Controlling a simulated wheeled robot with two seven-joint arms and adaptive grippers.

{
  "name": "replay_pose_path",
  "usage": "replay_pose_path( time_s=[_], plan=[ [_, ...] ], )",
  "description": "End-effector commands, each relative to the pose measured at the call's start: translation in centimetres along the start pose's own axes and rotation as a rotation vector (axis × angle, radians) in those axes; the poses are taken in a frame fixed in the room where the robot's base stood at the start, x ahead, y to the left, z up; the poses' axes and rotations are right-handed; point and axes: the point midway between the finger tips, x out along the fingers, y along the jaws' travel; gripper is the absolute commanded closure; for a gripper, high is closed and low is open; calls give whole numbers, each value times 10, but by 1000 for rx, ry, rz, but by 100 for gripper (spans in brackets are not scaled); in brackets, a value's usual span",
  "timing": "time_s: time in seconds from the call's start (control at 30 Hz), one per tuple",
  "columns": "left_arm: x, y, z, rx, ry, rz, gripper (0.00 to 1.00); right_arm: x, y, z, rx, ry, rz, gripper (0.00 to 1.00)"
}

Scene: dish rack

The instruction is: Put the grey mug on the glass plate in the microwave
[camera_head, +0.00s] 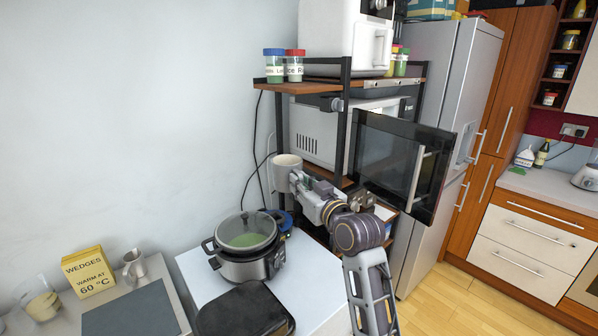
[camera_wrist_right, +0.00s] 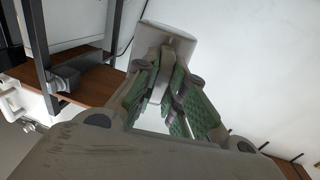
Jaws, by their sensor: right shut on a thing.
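The grey mug (camera_head: 286,164) is in the air left of the shelf rack, in front of the wall. My right gripper (camera_head: 298,182) is shut on it from the right. The inside of the microwave and the glass plate are hidden. My left gripper is not in view.
A rack post (camera_head: 342,140) stands between the mug and the open door. A slow cooker (camera_head: 240,268) sits on the white counter below the mug. Jars (camera_head: 274,65) and a white appliance (camera_head: 345,35) stand on the upper shelf. A fridge (camera_head: 470,90) is behind the door.

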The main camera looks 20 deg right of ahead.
Motion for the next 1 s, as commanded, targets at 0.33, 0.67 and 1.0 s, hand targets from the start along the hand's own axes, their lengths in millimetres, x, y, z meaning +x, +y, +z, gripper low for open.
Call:
replay_pose_path(
  time_s=[0.33, 0.67, 1.0],
  plan=[
    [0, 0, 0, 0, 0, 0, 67, -15, -2, 43, -1, 0, 21, 100],
    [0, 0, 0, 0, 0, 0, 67, -29, -4, 87, 0, 0, 42, 100],
    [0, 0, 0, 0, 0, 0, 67, -46, -7, 139, 0, -1, 68, 100]
  ],
)
